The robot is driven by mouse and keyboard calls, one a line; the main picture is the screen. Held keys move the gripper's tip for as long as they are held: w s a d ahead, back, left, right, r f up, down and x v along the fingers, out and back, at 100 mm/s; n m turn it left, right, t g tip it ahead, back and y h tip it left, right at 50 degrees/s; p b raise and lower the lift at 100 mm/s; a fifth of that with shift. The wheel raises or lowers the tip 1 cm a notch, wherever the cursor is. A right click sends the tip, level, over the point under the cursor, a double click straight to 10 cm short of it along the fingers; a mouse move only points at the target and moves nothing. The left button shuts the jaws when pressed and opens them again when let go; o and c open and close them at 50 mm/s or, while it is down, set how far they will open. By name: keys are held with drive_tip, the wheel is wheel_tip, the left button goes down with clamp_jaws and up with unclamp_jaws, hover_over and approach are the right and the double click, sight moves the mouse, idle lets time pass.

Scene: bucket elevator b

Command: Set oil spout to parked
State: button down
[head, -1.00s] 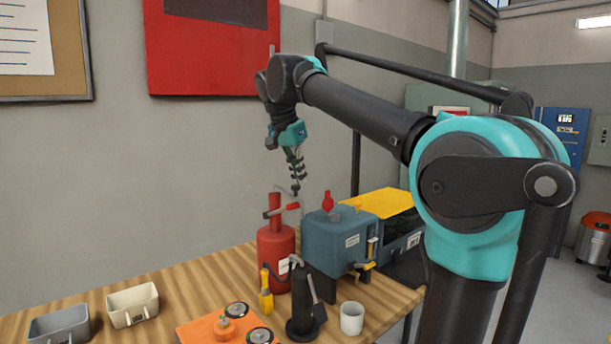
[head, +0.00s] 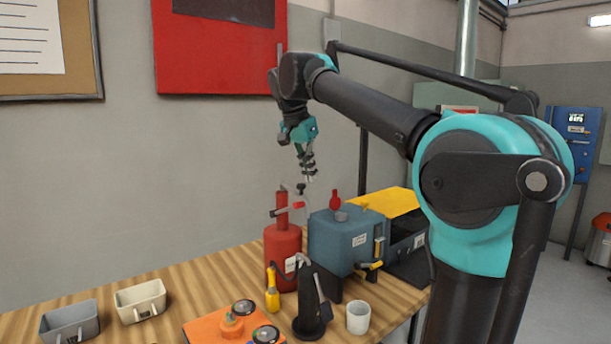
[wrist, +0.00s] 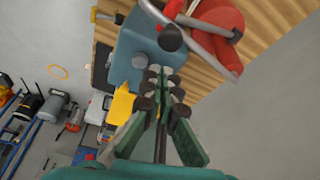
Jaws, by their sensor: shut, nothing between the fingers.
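A red can (head: 283,250) stands at the back of the wooden bench. A thin grey spout tube rises from its top and ends in a black knob (head: 301,188). A red handle sits beside the can's red neck. In the wrist view the black knob (wrist: 171,38) is just beyond my fingertips, with the red can (wrist: 215,20) behind the grey tube (wrist: 190,22). My gripper (head: 309,178) is shut and empty, pointing down just above the knob in the head view. It also shows in the wrist view (wrist: 163,76). I cannot tell whether the fingertips touch the knob.
A blue-grey box (head: 345,238) with a small red part on top stands right of the can, beside a yellow-topped machine (head: 390,202). In front are a black stand (head: 311,305), a white cup (head: 358,317) and a yellow-handled tool (head: 272,292). Two bins stand at the left.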

drive_tip(key=w+d+v, duration=0.1)
drive_tip(key=v, duration=0.8)
drive_tip(key=shift+r, duration=0.6)
